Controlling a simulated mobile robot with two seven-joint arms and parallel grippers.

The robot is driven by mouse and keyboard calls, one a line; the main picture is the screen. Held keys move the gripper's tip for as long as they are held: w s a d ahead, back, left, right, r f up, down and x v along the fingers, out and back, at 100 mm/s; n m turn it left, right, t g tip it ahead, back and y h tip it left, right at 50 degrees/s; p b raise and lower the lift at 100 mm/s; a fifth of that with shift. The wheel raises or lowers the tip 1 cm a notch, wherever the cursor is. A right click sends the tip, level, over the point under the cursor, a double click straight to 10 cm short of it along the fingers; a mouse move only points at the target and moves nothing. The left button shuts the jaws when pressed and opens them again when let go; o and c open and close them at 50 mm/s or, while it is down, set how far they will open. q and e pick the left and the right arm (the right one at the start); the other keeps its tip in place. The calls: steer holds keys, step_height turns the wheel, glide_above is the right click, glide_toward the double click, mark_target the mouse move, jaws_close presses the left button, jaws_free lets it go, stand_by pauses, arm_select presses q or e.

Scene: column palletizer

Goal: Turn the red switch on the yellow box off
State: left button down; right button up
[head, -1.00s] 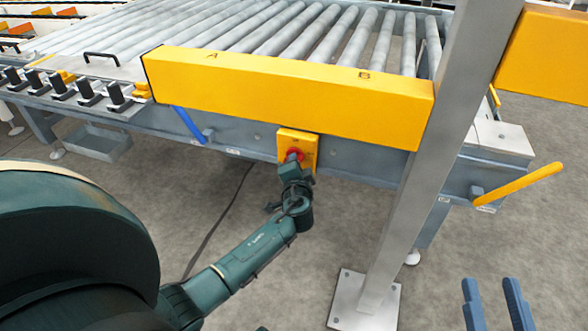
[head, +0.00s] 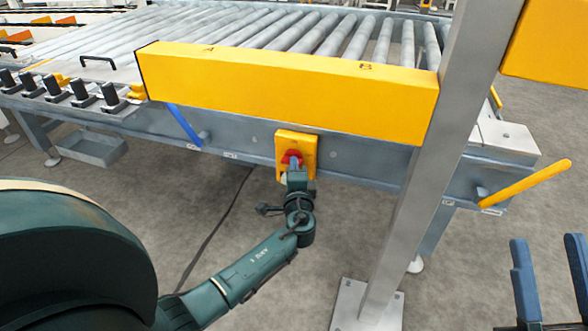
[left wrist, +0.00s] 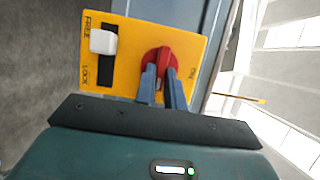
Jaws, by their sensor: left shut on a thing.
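The yellow box (head: 310,148) is on the side rail of the roller conveyor. It carries a round red switch (head: 291,156). My left gripper (head: 293,165) reaches up to it from below. In the left wrist view, its two blue fingertips (left wrist: 162,78) are shut on the raised handle of the red switch (left wrist: 167,54). The yellow box (left wrist: 132,68) shows "ON" to the right of the switch, and a white slider (left wrist: 103,41) at the "FREE" end of a black slot, with "LOCK" at the other end. My right gripper (head: 548,265) is open and empty at the lower right.
A long yellow guard (head: 280,95) marked A and B runs above the box. A grey post (head: 415,190) stands to the right, with a yellow lever (head: 525,184) beyond it. A blue lever (head: 184,125) hangs to the left. The floor below is mostly clear.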

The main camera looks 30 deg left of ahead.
arm_select(q)
steer(key=c, duration=1.5)
jaws_free()
steer(key=shift+s, duration=0.1)
arm_select(e)
steer(key=shift+d, duration=0.1)
